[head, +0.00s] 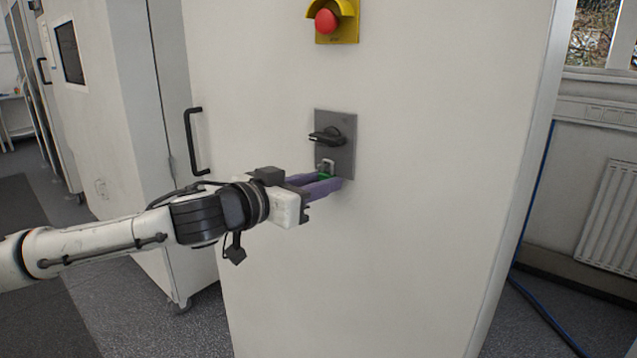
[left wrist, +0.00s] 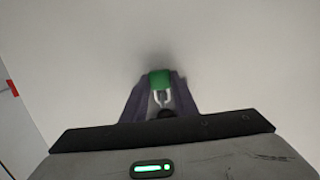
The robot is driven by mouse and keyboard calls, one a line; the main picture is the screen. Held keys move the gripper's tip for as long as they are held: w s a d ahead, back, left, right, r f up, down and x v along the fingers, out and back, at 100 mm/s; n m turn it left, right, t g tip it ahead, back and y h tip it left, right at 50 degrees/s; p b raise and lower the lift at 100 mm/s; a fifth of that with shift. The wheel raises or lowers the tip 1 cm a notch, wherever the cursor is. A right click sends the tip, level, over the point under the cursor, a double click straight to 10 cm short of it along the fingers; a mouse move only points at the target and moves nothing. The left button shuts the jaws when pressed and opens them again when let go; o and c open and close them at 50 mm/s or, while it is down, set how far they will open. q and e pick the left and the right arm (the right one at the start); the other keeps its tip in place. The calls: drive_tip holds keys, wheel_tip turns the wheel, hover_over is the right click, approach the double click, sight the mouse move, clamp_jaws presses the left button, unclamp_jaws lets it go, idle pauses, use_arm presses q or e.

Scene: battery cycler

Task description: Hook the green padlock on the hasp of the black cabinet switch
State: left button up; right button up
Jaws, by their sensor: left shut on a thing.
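The black cabinet switch (head: 326,137) sits on a grey plate (head: 345,154) on the white cabinet's face. A small light-coloured loop, the hasp or the padlock's shackle, shows at the plate's lower part, below the switch handle. My left gripper (head: 328,182) is just below it, its purple fingers shut on the green padlock (head: 325,175). The left wrist view shows the padlock (left wrist: 160,79) between the fingers, with its pale shackle (left wrist: 161,98) beside the dark switch end. I cannot tell whether the shackle is around the hasp. My right gripper is not in view.
A red emergency button (head: 326,21) on a yellow housing is above the switch. A black door handle (head: 194,141) is at the left. The cabinet face right of the switch is clear. A blue hose (head: 540,312) runs along the floor at the right.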

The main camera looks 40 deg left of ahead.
use_arm(q)
drive_tip(key=o, duration=1)
drive_tip(key=shift+c, duration=0.2)
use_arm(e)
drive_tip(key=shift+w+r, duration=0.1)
use_arm(q)
drive_tip(key=s+r+b, duration=0.1)
drive_tip(key=s+b, duration=0.7)
drive_tip(key=s, duration=0.2)
drive_tip(key=shift+a+r, duration=0.15)
drive_tip(key=shift+a, duration=0.2)
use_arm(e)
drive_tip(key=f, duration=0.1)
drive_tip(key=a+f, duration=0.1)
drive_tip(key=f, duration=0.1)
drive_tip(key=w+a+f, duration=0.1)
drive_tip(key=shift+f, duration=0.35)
use_arm(q)
drive_tip(key=shift+s, duration=0.1)
